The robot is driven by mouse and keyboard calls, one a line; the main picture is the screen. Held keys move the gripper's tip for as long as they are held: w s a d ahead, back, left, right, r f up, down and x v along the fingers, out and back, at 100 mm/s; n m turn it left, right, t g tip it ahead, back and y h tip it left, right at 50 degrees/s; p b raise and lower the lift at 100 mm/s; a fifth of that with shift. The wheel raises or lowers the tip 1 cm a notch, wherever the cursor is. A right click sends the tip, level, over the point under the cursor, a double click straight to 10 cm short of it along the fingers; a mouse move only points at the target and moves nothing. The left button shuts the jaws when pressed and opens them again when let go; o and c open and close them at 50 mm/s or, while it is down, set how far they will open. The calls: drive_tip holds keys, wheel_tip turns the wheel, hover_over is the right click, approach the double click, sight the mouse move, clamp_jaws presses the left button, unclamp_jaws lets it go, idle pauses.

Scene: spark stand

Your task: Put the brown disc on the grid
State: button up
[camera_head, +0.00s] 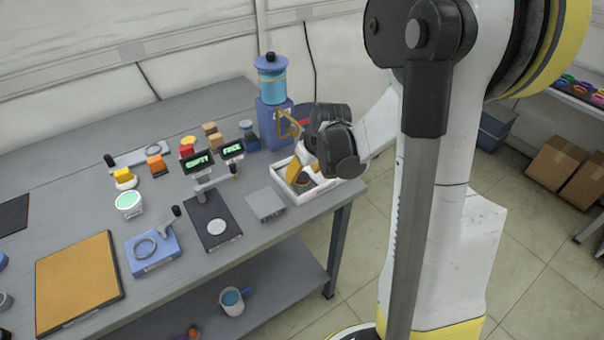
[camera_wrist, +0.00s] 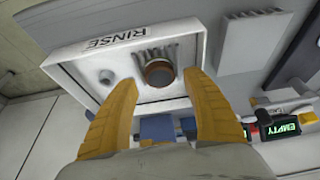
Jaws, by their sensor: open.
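The brown disc (camera_wrist: 159,73) is a short round piece with a brown rim and a dark top. It sits in the white tray marked RINSE (camera_wrist: 88,72), against or on a small grey ribbed patch (camera_wrist: 147,56); I cannot tell which. My gripper (camera_wrist: 161,80) is open, its two yellow fingers apart with the disc between their tips in the picture. Contact is not clear. In the head view my gripper (camera_head: 300,174) is low over the tray (camera_head: 311,193) at the table's right end. A grey ribbed plate (camera_wrist: 251,40) lies beside the tray, bare.
A blue dispenser (camera_head: 273,110) stands behind the tray. A small stand with EMPTY and FREE displays (camera_head: 196,161) and a dark plate with a pale disc (camera_head: 217,227) are to the left. A blue block with a ring (camera_head: 146,247) and an orange mat (camera_head: 80,281) lie farther left.

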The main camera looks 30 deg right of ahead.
drive_tip(key=p+v, duration=0.4)
drive_tip(key=v, duration=0.6)
drive_tip(key=s+a+r+t, duration=0.1)
drive_tip(key=s+a+r, duration=0.3)
drive_tip(key=s+a, duration=0.2)
drive_tip(key=s+a+r+t, duration=0.1)
drive_tip(key=s+a+r, duration=0.4)
drive_tip(key=s+a, duration=0.2)
drive_tip(key=a, duration=0.2)
drive_tip(key=shift+s+a+r+t, duration=0.25)
drive_tip(key=shift+a+r+t, duration=0.05)
drive_tip(key=shift+a+t, duration=0.1)
